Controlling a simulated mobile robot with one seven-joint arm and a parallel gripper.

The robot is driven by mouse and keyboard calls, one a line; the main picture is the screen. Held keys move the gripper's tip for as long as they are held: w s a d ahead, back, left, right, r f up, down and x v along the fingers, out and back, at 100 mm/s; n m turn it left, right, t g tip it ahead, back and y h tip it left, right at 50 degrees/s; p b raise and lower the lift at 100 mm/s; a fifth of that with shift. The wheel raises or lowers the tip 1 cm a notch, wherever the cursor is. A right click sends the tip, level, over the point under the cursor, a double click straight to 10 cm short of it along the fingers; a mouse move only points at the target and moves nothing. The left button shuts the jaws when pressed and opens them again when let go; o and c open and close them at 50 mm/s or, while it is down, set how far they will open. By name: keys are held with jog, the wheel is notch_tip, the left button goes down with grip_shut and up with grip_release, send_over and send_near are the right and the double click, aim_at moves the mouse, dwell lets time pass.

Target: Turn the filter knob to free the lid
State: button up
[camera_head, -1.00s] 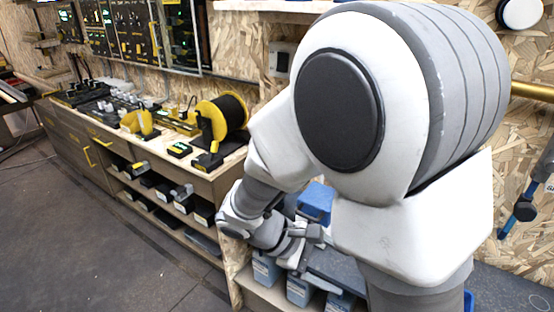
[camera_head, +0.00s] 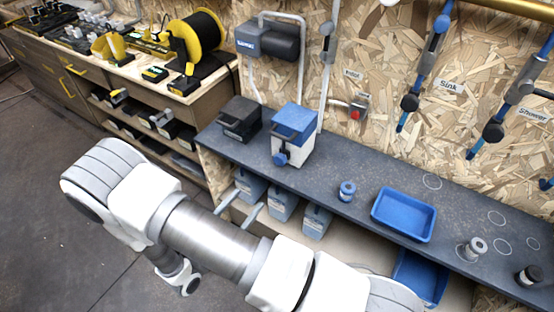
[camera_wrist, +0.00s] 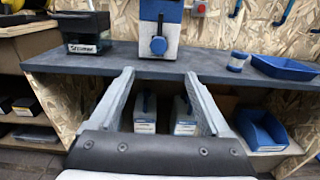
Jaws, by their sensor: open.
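The filter (camera_head: 291,138) is a white box with a blue lid and a dark handle, upright on the grey bench. Its blue knob (camera_head: 281,158) is on the front face. In the wrist view the filter (camera_wrist: 161,20) stands straight ahead, with the knob (camera_wrist: 158,46) centred just beyond and above my fingertips. My gripper (camera_wrist: 159,74) is open and empty, its two fingers spread wide and apart from the knob. In the head view the fingers (camera_head: 250,196) show partly behind my arm, in front of the shelf and lower than the knob.
A black box (camera_head: 240,119) stands left of the filter. A small blue-banded canister (camera_head: 347,191) and a blue tray (camera_head: 403,214) stand to its right. Grey-blue boxes (camera_head: 282,203) sit under the bench (camera_head: 350,160), whose front edge lies ahead of my fingers.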

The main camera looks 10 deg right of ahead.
aim_at(278, 162)
jog(key=b+x, duration=0.2)
jog(key=x, duration=1.5)
jog(key=shift+w+f, duration=0.2)
jog(key=shift+w, duration=0.1)
grip_shut()
